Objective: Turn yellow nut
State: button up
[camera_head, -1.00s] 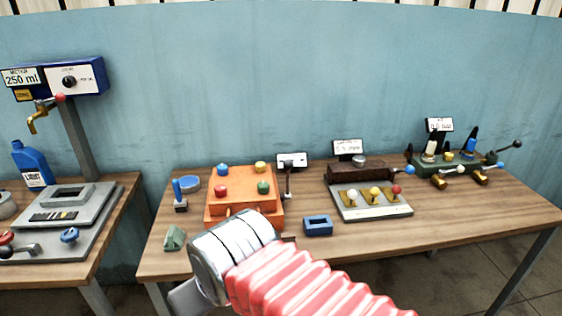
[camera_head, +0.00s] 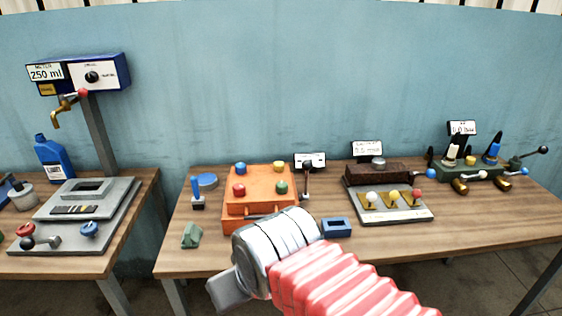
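The orange box (camera_head: 262,183) stands on the right-hand table with four coloured nuts on its top, in blue, yellow, red and green. The yellow nut (camera_head: 278,165) is at the back right corner, behind the green nut (camera_head: 281,187). The blue nut (camera_head: 240,168) is at the back left and the red nut (camera_head: 239,189) at the front left. My arm, with a silver wrist and a red ribbed sleeve, reaches in from the bottom, in front of the box. My gripper's fingers do not show.
A black lever (camera_head: 307,180) stands right of the box. A blue rectangular frame (camera_head: 336,227) lies in front right, near my wrist. A green block (camera_head: 191,235) and a blue-handled tool (camera_head: 197,194) are left. A plate with three toggles (camera_head: 393,206) is farther right.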

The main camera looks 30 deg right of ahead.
aim_at(279, 166)
jog(key=u, duration=0.05)
jog(key=i, duration=1)
jog(key=z, duration=0.05)
